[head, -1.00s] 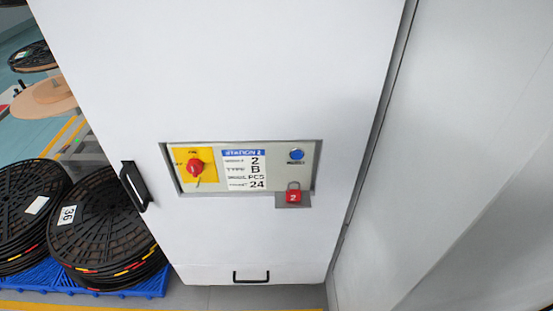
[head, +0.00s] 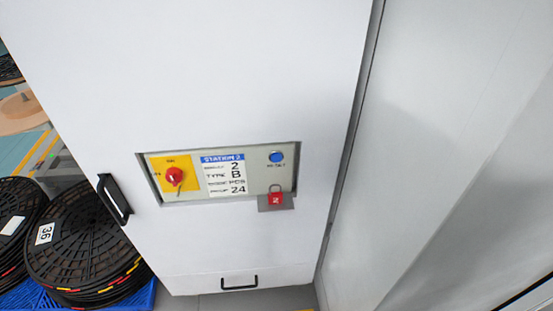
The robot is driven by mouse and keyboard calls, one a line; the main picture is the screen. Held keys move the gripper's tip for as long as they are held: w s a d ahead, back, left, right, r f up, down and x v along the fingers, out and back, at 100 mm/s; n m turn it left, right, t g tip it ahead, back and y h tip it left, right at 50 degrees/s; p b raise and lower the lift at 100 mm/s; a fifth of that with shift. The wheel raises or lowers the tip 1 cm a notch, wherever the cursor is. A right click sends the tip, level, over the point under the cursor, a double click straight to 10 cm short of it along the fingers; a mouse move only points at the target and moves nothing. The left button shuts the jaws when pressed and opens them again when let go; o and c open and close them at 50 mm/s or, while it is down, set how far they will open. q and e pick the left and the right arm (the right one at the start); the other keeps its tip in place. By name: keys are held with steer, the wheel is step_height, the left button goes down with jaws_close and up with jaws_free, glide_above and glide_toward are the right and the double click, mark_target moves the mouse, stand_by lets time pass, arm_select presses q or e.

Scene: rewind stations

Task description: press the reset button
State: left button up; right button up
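The blue round reset button (head: 277,157) sits at the upper right of a recessed control panel (head: 252,182) on a white cabinet. Its label below reads roughly "RESET". A red rotary switch (head: 174,176) on a yellow plate is at the panel's left. A station label (head: 224,175) with a blue header is between them. A red padlock (head: 275,198) hangs on a grey plate at the panel's lower right. Neither of my grippers shows in the head view.
The white cabinet (head: 230,70) fills the middle, with a black side handle (head: 114,199) and a black lower handle (head: 239,284). Black reels (head: 85,245) stand stacked on a blue pallet (head: 143,297) at left. A pale wall or panel (head: 430,130) stands at right.

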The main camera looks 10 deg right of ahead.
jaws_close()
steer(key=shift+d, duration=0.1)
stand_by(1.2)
